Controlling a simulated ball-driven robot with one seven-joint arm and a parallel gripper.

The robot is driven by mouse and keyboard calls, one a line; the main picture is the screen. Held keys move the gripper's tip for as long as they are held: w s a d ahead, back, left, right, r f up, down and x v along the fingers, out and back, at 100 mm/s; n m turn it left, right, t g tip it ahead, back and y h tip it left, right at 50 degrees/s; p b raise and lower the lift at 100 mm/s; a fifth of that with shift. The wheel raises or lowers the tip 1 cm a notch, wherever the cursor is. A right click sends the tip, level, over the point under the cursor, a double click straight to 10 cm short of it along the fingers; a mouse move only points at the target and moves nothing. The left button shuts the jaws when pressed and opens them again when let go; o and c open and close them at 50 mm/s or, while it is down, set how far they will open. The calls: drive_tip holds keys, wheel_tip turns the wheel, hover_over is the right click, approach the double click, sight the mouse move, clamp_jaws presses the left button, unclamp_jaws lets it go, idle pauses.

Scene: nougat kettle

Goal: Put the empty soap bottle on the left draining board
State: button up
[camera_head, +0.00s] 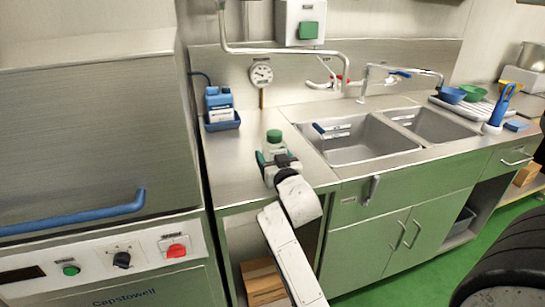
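A bottle with a green cap (274,136) shows just beyond my gripper (274,158), over the left draining board (232,170). I cannot tell whether it is the empty soap bottle. Its lower part is hidden by my gripper, so I cannot tell whether it touches the board. My gripper's fingers lie at either side of the bottle's lower part; whether they press on it is not clear. The left draining board is bare steel to the left of the sink basins (360,150).
A blue bottle with a white label (218,105) stands in a blue tray (222,125) at the back left of the board. A large steel machine (90,130) stands close on the left. Blue and green bowls (473,92) sit on a rack at the right.

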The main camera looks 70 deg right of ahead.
drive_tip(key=o, duration=0.4)
drive_tip(key=shift+r, duration=0.25)
drive_tip(key=b+v, duration=0.1)
drive_tip(key=v, duration=1.1)
drive_tip(key=w+a+f+n+g+y, duration=0.1)
drive_tip(key=a+f+n+g+y, duration=0.1)
drive_tip(key=a+f+y, duration=0.35)
drive_tip(key=a+f+n+g+y, duration=0.25)
drive_tip(key=a+f, duration=0.45)
drive_tip(key=f, duration=0.4)
drive_tip(key=s+a+f+n+g+y, duration=0.1)
drive_tip(key=s+a+f+g+y, duration=0.1)
drive_tip(key=s+a+f, duration=0.1)
drive_tip(key=s+a+f+n+g+y, duration=0.1)
drive_tip(key=s+a+f+n+g, duration=0.1)
drive_tip(key=s+a+f, duration=0.2)
drive_tip(key=s+a+f+n+g+y, duration=0.2)
drive_tip(key=s+a+f, duration=0.1)
drive_tip(key=a, duration=0.4)
drive_tip(key=shift+s+f+y, duration=0.2)
drive_tip(key=shift+s+y, duration=0.1)
